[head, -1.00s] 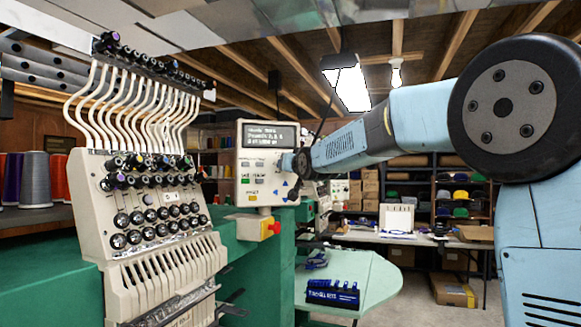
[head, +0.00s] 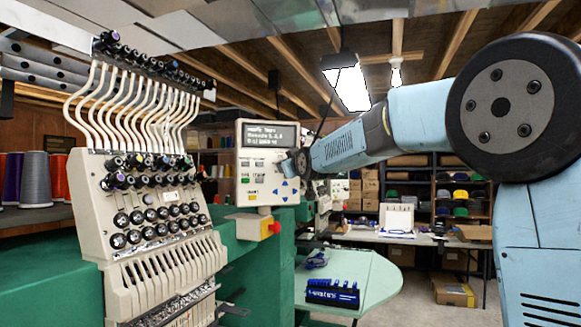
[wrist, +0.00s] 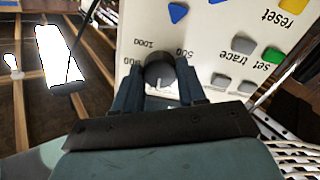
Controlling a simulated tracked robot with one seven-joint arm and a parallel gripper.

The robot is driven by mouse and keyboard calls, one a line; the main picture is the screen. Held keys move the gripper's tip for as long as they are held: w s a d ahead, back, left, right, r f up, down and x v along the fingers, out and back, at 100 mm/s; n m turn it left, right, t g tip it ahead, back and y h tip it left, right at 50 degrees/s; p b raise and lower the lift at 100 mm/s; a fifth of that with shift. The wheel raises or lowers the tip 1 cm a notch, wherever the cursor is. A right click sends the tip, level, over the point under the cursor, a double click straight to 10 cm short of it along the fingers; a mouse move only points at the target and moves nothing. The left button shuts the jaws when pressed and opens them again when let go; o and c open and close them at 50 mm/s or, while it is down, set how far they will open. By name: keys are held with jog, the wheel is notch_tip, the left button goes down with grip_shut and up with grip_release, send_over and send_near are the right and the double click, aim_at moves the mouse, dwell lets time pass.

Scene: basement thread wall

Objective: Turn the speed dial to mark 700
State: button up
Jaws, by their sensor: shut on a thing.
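The speed dial (wrist: 160,73) is a small dark round knob with a lighter face on the cream control panel (wrist: 215,45). In the wrist view it sits between the two fingers of my gripper (wrist: 160,84), which is shut on it. Other marks are partly covered by the fingers, and I cannot tell for sure which mark the dial points to. In the head view my gripper (head: 301,163) is at the right edge of the control panel (head: 252,140), and the dial is hidden there.
Blue arrow buttons (wrist: 178,13) and grey and green buttons lie near the dial. A red-and-yellow stop knob (head: 271,228) is below the panel. The embroidery machine head (head: 150,210) stands to the left. A pale green table (head: 375,272) is below my arm.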

jog(key=shift+a+n, duration=0.1)
jog(key=shift+n, duration=1.8)
jog(key=o, duration=1.1)
jog(key=shift+c, duration=0.2)
jog(key=v, duration=1.4)
jog(key=shift+w, duration=0.1)
